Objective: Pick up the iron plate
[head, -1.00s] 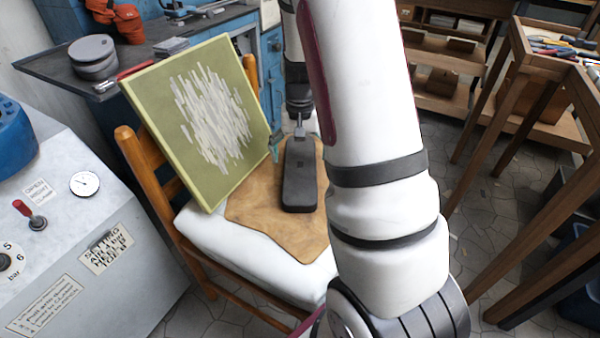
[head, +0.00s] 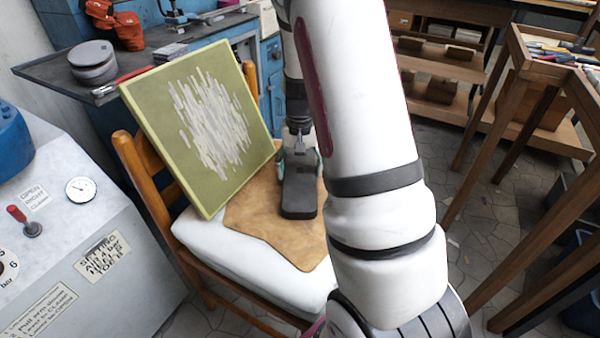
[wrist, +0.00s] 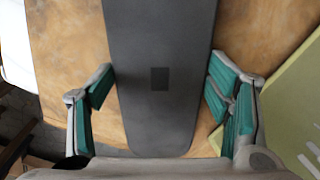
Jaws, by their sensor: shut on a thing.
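The iron plate (head: 299,198) is a long dark grey slab with rounded ends, lying on a tan leather piece (head: 258,225) on the chair's white cushion. In the wrist view the plate (wrist: 158,45) runs up the middle, with a small dark square on its face. My gripper (head: 299,165) is over the plate's far part, which it partly hides in the head view. I see no clear gap beneath the plate.
A green panel with pale strokes (head: 205,125) leans on the wooden chair's back, close to my gripper. A grey machine with a gauge (head: 80,189) stands at left. A dark workbench (head: 140,65) is behind, and a wooden table (head: 520,60) is at right.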

